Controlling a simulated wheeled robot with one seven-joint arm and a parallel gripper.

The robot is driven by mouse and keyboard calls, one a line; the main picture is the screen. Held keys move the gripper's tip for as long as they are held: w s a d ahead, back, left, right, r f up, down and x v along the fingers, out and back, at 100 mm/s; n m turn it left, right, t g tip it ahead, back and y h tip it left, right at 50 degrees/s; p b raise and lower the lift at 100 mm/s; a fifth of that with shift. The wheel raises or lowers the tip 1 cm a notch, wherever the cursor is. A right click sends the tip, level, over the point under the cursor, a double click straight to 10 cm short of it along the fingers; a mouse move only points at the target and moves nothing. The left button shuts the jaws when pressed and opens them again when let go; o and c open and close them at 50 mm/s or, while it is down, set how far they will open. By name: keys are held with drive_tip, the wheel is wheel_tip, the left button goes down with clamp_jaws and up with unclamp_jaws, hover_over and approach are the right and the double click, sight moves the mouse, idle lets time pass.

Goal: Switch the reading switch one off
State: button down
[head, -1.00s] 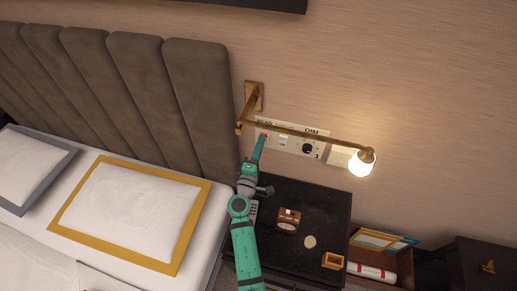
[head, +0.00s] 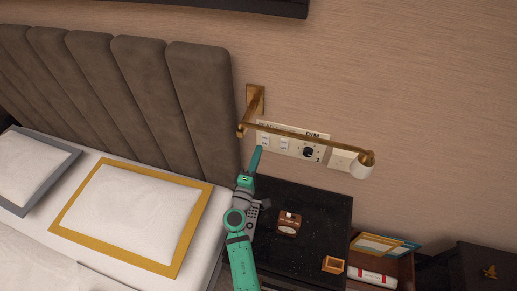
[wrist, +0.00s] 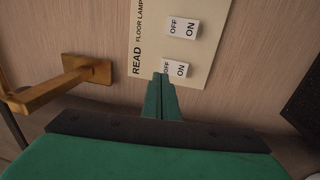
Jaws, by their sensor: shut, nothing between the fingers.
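The reading switch, a white rocker labelled READ, OFF and ON, shows in the wrist view (wrist: 178,69) and on the left of the wall panel in the head view (head: 265,140). My gripper (wrist: 160,78) is shut and empty, its fingertips close to this switch and covering part of its OFF side. I cannot tell whether they touch it. In the head view my gripper (head: 258,150) is just below the switch. The brass wall lamp (head: 310,138) has a white shade (head: 362,167) at its right end, which is dark.
The floor lamp switch (wrist: 183,27) sits beside the reading switch. A brass mount (wrist: 90,70) stands out from the wall at left.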

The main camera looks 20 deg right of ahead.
drive_tip(key=r+v, duration=0.2)
drive_tip(key=v, duration=0.7)
drive_tip(key=shift+s, duration=0.2)
drive_tip(key=shift+w+r, duration=0.1)
drive_tip(key=shift+a, duration=0.1)
